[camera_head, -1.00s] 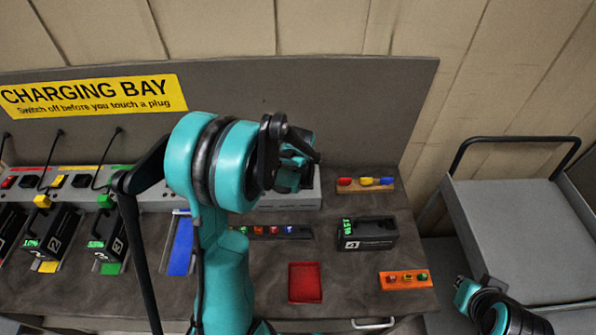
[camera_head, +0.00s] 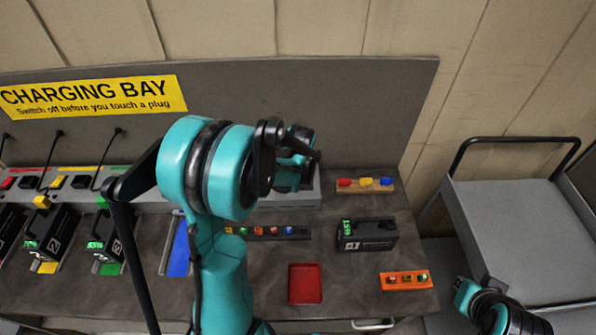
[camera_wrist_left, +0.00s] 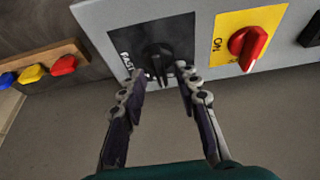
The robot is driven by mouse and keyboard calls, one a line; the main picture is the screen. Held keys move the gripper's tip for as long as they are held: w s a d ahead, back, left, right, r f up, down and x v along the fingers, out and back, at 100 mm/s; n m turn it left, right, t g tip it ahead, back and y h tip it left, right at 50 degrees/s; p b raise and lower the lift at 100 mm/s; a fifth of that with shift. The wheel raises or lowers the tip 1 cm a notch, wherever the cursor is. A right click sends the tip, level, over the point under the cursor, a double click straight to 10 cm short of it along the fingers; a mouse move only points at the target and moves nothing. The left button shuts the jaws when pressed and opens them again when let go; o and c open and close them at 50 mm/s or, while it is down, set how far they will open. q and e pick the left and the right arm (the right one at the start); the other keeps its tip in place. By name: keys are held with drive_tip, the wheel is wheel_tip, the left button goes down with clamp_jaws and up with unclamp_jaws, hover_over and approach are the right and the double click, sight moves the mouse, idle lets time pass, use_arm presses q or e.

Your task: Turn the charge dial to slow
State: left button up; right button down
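The charge dial (camera_wrist_left: 157,58) is a black knob on a black plate in the left wrist view. The word FAST shows at the plate's left; the slow mark cannot be seen. My left gripper (camera_wrist_left: 160,80) is open, its two fingers apart on either side of the knob's near end. In the head view my left gripper (camera_head: 298,165) is at the right part of the grey charger box (camera_head: 312,198), and my arm hides the dial. The end of my right arm (camera_head: 466,293) is at lower right; its fingers cannot be made out.
A red switch (camera_wrist_left: 247,45) on a yellow plate is right of the dial. A wooden rack (camera_head: 366,186) with coloured pieces, a black battery (camera_head: 368,236), a red tray (camera_head: 305,283) and an orange holder (camera_head: 405,281) are on the bench. A grey cart (camera_head: 520,230) stands at right.

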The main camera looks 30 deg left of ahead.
use_arm(q)
drive_tip(key=v, duration=1.1)
drive_tip(key=shift+d, duration=0.1)
drive_tip(key=s+d+f+m+t+h+b, duration=0.1)
drive_tip(key=s+d+f+m+b, duration=0.1)
drive_tip(key=s+d, duration=0.4)
drive_tip(key=s+d+f+m+t+h+b, duration=0.1)
drive_tip(key=s+d+f+m+t+b, duration=0.1)
drive_tip(key=s, duration=0.7)
drive_tip(key=d+f+m+b, duration=0.1)
drive_tip(key=d+m+b, duration=0.1)
drive_tip(key=d+b, duration=0.1)
drive_tip(key=shift+d+b, duration=0.35)
drive_tip(key=shift+d, duration=0.45)
drive_tip(key=shift+s, duration=0.1)
